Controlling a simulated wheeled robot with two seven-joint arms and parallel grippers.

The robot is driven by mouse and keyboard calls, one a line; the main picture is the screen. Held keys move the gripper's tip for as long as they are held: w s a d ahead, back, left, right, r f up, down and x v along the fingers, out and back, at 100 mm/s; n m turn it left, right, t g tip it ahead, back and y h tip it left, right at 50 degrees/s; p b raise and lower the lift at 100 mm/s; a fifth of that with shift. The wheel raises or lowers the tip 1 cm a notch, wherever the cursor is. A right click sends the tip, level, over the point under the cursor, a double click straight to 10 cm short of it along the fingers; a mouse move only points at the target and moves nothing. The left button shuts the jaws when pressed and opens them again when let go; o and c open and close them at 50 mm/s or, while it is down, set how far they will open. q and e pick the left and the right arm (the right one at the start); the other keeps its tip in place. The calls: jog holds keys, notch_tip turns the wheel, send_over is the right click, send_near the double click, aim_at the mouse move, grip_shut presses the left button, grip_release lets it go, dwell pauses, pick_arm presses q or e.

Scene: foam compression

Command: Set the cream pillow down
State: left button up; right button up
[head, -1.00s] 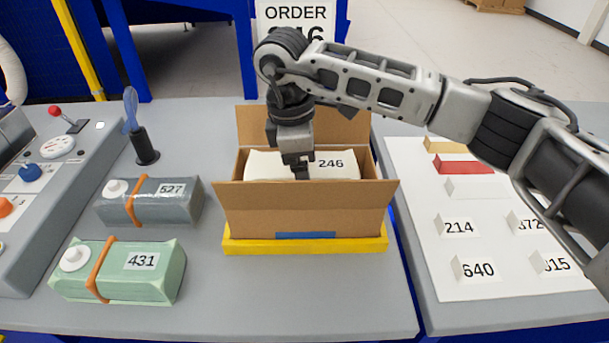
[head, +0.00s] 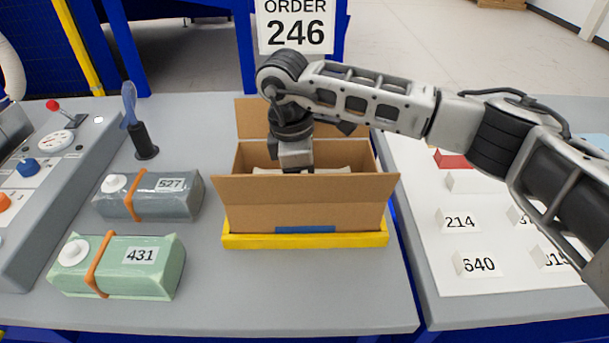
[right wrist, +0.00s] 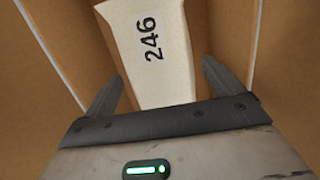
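The cream pillow (head: 332,170) lies low inside the open cardboard carton (head: 306,203). Only its top edge shows in the head view, above the front flap. In the right wrist view the cream pillow (right wrist: 162,75) shows its 246 label between the carton walls. My right gripper (right wrist: 163,70) is down in the carton mouth. Its two fingers stand either side of the pillow with a narrow gap at each side, so it looks open around it. In the head view the fingertips are hidden by the carton. My left gripper is not in view.
The carton stands on a yellow base (head: 306,240). A grey pack 527 (head: 150,199) and a green pack 431 (head: 120,270) lie to its left. A control panel (head: 45,170) is at far left. A white board (head: 455,285) with number cards is at right.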

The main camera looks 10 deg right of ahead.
jog(key=shift+r, duration=0.1)
jog(key=shift+r+p, duration=0.35)
jog(key=r, duration=0.4)
jog(key=a+r+b, duration=0.1)
jog(key=r, duration=0.7)
jog(key=shift+w+a+r, duration=0.15)
jog(key=shift+a, duration=0.25)
